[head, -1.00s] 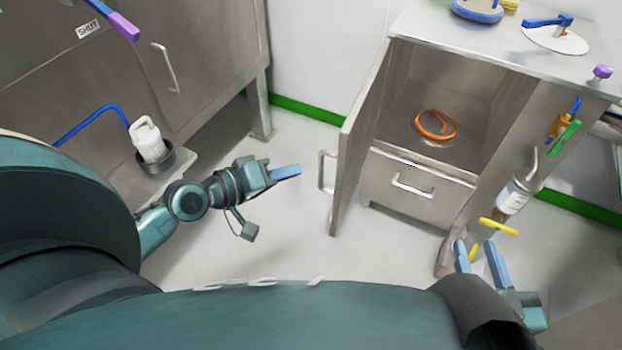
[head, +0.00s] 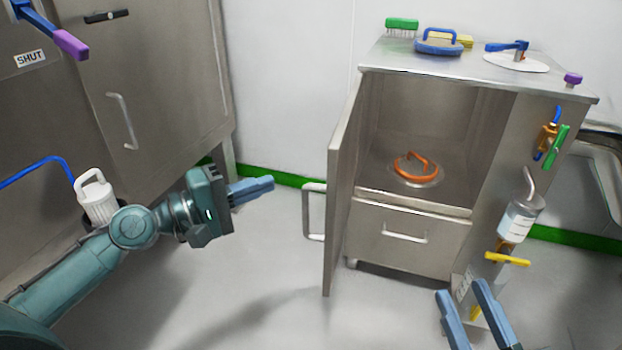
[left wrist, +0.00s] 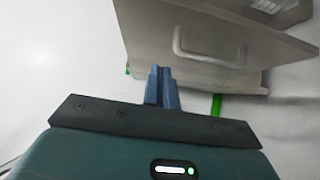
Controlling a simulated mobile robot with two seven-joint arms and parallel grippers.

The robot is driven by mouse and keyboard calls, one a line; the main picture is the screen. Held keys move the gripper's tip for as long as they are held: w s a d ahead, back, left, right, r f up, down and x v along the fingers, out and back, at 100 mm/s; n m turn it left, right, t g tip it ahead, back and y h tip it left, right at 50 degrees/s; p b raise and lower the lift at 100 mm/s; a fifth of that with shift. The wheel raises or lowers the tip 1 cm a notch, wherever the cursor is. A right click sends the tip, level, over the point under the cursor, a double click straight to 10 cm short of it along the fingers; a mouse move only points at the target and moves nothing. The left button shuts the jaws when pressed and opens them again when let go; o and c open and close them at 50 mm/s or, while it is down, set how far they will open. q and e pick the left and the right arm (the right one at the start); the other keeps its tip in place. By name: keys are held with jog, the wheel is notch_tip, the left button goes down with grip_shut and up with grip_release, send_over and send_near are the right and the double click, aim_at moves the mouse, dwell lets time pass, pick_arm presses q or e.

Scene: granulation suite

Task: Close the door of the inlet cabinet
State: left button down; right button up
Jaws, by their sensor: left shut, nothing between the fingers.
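A steel cabinet (head: 490,125) stands at the right with its left-hinged door (head: 342,190) swung wide open toward me. The door's bar handle (head: 313,212) is on the face turned to the left. It appears that this door panel (left wrist: 160,30) and its handle (left wrist: 208,55) also show in the left wrist view, ahead of the fingers. My left gripper (head: 270,183) is shut and empty, left of the door and apart from the handle; its fingers also show in the left wrist view (left wrist: 160,75). My right gripper (head: 461,287) is open and empty, low in front of the cabinet's right side.
An orange ring-like item (head: 416,166) lies inside the cabinet above a closed drawer (head: 408,238). Brushes and tools stand on its top (head: 465,72). A bottle (head: 521,218) and a yellow handle (head: 507,259) are on its right side. Another cabinet (head: 165,70) stands left; floor between is clear.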

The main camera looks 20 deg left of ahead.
aim_at(333, 178)
pick_arm(q)
jog(key=w+d+p, duration=0.3)
jog(key=w+d, duration=0.1)
jog(key=d, duration=0.4)
jog(key=shift+w, duration=0.35)
pick_arm(e)
jog(key=shift+s+f+m+g+h, duration=0.2)
jog(key=shift+f+h, duration=0.1)
jog(key=shift+f, duration=0.1)
jog(key=shift+s+f+m+g+h, duration=0.1)
jog(key=shift+f+g+h, duration=0.1)
jog(key=shift+f+h, duration=0.15)
jog(key=shift+d, duration=0.1)
